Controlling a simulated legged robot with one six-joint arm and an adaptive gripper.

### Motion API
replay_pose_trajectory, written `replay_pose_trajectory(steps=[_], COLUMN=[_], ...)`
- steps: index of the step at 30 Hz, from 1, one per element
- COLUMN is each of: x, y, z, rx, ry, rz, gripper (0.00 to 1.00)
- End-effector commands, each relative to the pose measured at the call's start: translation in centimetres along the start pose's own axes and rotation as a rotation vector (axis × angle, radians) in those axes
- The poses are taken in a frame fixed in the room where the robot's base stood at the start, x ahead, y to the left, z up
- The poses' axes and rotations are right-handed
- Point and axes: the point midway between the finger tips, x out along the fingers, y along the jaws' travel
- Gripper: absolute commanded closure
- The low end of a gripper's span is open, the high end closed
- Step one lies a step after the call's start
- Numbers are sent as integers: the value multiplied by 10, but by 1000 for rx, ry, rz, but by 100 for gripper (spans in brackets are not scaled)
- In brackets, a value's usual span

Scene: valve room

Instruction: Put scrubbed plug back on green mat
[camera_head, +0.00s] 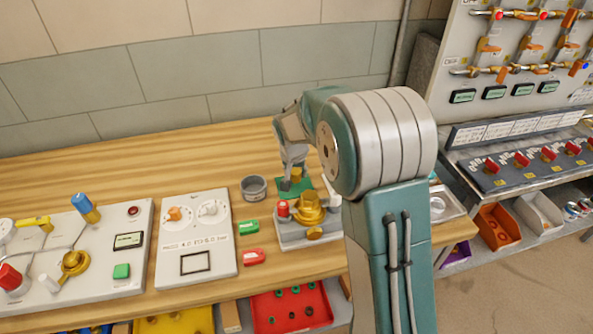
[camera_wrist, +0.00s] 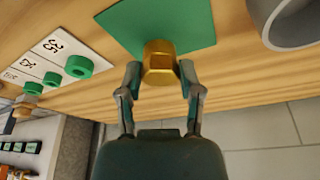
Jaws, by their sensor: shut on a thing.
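The brass plug (camera_wrist: 160,63) is between the fingers of my gripper (camera_wrist: 160,88) in the wrist view. My gripper is shut on it. The plug is at the edge of the green mat (camera_wrist: 185,20), over or on it; I cannot tell whether it touches the mat. In the head view my gripper (camera_head: 291,182) points down at the mat (camera_head: 284,193), and a bit of the yellow plug (camera_head: 296,174) shows between the fingers. My arm hides part of the mat there.
A grey round cup (camera_head: 254,188) stands beside the mat. A brass valve on a grey base (camera_head: 296,238) stands in front of it. Green (camera_head: 248,227) and red (camera_head: 254,257) tags lie near the control panels.

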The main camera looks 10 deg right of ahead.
Motion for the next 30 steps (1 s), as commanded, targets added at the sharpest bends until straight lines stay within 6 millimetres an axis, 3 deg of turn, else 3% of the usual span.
replay_pose_trajectory(steps=[30], x=[7], y=[-2], z=[3], rx=[0], ry=[1], rz=[0], gripper=[100])
